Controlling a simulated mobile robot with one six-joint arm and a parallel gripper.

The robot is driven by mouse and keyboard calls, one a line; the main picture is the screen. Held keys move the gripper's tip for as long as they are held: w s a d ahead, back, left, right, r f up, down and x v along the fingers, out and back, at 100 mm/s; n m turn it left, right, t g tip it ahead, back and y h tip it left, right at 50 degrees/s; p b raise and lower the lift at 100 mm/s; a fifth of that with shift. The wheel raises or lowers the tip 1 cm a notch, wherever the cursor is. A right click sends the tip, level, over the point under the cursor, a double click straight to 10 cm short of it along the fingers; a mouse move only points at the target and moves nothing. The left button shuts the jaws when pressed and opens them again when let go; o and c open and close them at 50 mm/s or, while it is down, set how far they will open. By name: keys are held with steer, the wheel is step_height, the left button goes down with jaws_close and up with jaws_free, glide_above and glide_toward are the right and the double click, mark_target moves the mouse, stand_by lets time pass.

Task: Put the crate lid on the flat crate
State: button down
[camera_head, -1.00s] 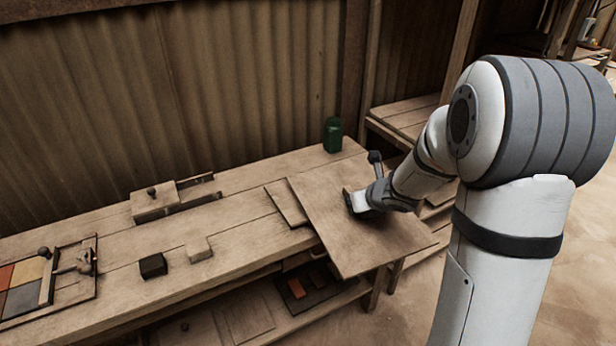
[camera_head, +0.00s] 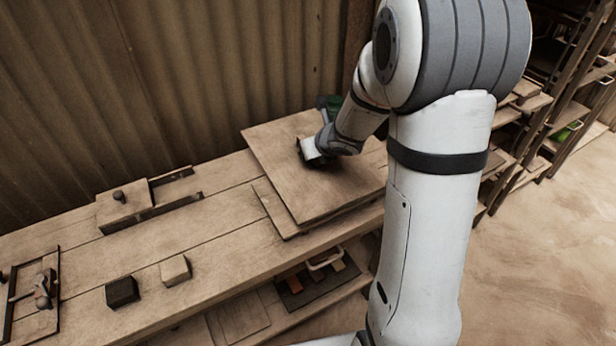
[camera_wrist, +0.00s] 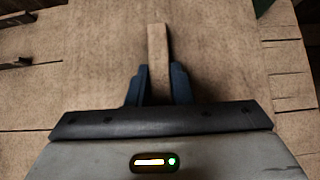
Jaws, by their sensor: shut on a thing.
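The crate lid is a large flat wooden panel (camera_head: 285,165) above the right part of the workbench. It also fills most of the wrist view (camera_wrist: 210,60). My gripper (camera_head: 308,152) is over the middle of the lid; in the wrist view its dark fingers (camera_wrist: 157,85) are shut on the lid's raised wooden bar handle (camera_wrist: 158,50). A flat wooden piece (camera_head: 276,212), likely the flat crate, shows from under the lid's lower left edge. The lid hides most of it, and I cannot tell whether the two touch.
A green container (camera_head: 329,103) stands behind the lid, partly hidden by my arm. A black block (camera_head: 122,292), a pale wooden block (camera_head: 175,270) and a knobbed wooden box (camera_head: 124,205) are on the bench (camera_head: 215,225) to the left. A lower shelf holds a dark tray (camera_head: 318,288).

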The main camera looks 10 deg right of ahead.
mark_target(311, 163)
steer(key=shift+w+r, duration=0.1)
steer(key=shift+r, duration=0.35)
step_height(311, 163, up, 5)
steer(key=p, duration=0.3)
steer(key=shift+f, duration=0.2)
step_height(311, 163, down, 10)
steer(key=b, duration=0.5)
steer(key=shift+b, duration=0.4)
steer(key=shift+r, duration=0.1)
steer(key=shift+f+b, duration=0.35)
steer(key=shift+b, duration=0.1)
steer(key=shift+f+b, duration=0.3)
steer(key=shift+b, duration=0.05)
